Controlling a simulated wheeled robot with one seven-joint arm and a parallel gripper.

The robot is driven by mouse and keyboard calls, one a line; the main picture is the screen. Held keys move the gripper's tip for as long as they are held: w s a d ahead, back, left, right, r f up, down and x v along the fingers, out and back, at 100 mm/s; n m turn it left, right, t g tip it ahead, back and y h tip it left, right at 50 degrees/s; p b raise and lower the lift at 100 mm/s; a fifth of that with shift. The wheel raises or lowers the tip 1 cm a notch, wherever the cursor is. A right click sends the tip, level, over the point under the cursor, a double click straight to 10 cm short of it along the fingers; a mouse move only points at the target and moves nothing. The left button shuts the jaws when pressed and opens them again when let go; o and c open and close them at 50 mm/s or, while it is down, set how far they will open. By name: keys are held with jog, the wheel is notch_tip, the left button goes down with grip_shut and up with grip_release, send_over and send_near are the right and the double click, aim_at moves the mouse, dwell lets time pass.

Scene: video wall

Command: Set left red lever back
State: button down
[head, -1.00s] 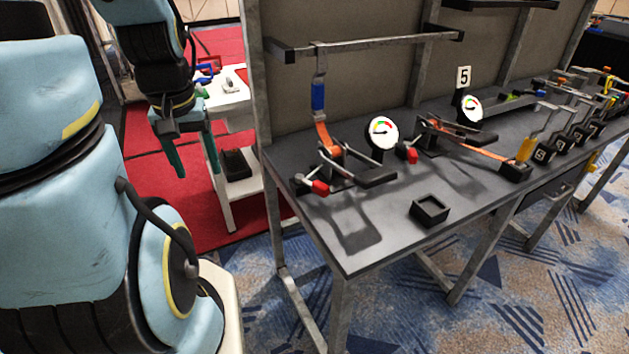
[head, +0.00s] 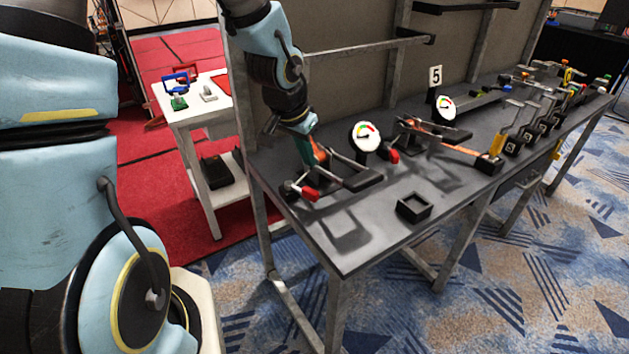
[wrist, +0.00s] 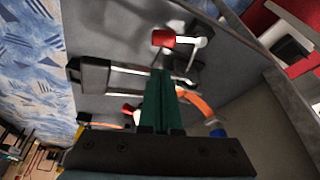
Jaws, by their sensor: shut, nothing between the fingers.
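The left red lever (head: 308,193) has a red knob on a short metal arm and sits on the left clamp device near the table's front left edge. In the wrist view its red knob (wrist: 163,39) is above the fingertips, apart from them. My gripper (head: 306,158) is shut and empty, its green fingers pointing down over the left device, beside the orange strap (head: 318,150). In the wrist view my green fingers (wrist: 162,78) lie in front of the device's metal bars. A second red knob (head: 393,156) is on the device to the right. My arm hides the upper strap.
A round gauge (head: 366,136) stands just right of my gripper. A metal frame rail (head: 365,44) crosses behind the arm. An empty black square holder (head: 414,207) lies on the grey table (head: 375,235). More devices line the right side.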

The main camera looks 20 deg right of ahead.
aim_at(312, 191)
jog(key=x, duration=1)
jog(key=shift+s+a+m+p, duration=0.25)
jog(key=shift+m+p, duration=0.15)
jog(key=shift+m, duration=0.1)
dwell(0.4)
jog(key=a+m+p, duration=0.1)
jog(key=s+m+g+p, duration=0.1)
jog(key=p, duration=0.1)
jog(key=shift+a+r+m+h, duration=0.25)
jog(key=shift+a+m+h, duration=0.05)
jog(key=shift+a+m, duration=0.1)
jog(key=shift+s+a+m+g+p, duration=0.15)
jog(key=shift+a+m+g+p, duration=0.35)
jog(key=shift+m, duration=0.4)
jog(key=shift+s+a+f, duration=0.1)
jog(key=shift+a, duration=0.15)
jog(key=shift+a+f+p, duration=0.15)
jog(key=shift+a+p, duration=0.15)
jog(key=shift+a, duration=0.1)
jog(key=shift+s, duration=0.1)
